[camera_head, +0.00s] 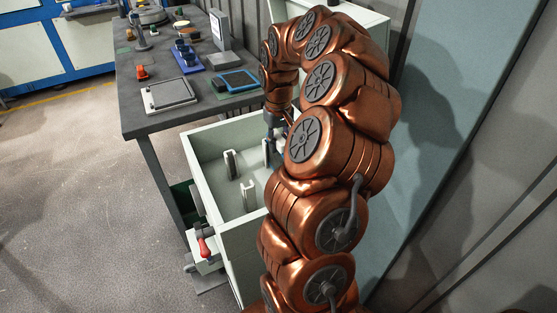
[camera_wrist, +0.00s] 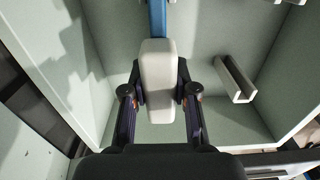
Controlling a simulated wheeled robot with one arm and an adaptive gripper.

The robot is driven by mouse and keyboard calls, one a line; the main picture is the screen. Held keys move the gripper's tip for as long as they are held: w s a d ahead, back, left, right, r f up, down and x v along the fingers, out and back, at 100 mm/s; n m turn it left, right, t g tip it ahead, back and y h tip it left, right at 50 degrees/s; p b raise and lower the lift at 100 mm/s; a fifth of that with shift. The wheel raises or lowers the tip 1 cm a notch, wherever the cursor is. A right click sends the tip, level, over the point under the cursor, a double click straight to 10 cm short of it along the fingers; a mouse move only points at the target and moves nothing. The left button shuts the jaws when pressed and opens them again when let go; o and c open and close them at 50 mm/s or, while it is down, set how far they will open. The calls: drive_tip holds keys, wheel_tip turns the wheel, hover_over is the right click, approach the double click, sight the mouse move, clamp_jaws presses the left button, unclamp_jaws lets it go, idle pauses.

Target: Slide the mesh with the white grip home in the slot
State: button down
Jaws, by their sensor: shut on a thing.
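My gripper (camera_wrist: 159,92) is shut on the white grip (camera_wrist: 157,75), with one finger on each side of it. A blue strip (camera_wrist: 157,18), seemingly the mesh's edge, runs from the grip to the top of the wrist view. The rest of the mesh is hidden. In the head view my gripper (camera_head: 273,120) is over the pale green open box, mostly hidden by my arm. Slotted upright holders (camera_head: 231,164) stand inside the box, and another (camera_head: 249,195) is nearer. One grooved holder (camera_wrist: 235,80) shows right of the grip. I cannot tell whether the mesh is in a slot.
The pale green box (camera_head: 218,228) has tall walls around the holders. A dark table (camera_head: 140,118) behind it carries a flat grey tray (camera_head: 169,95), a blue-framed panel (camera_head: 237,80) and several small parts. Floor at left is clear.

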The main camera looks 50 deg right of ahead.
drive_tip(key=shift+r+p, duration=1.45)
drive_tip(key=shift+r, duration=4.45)
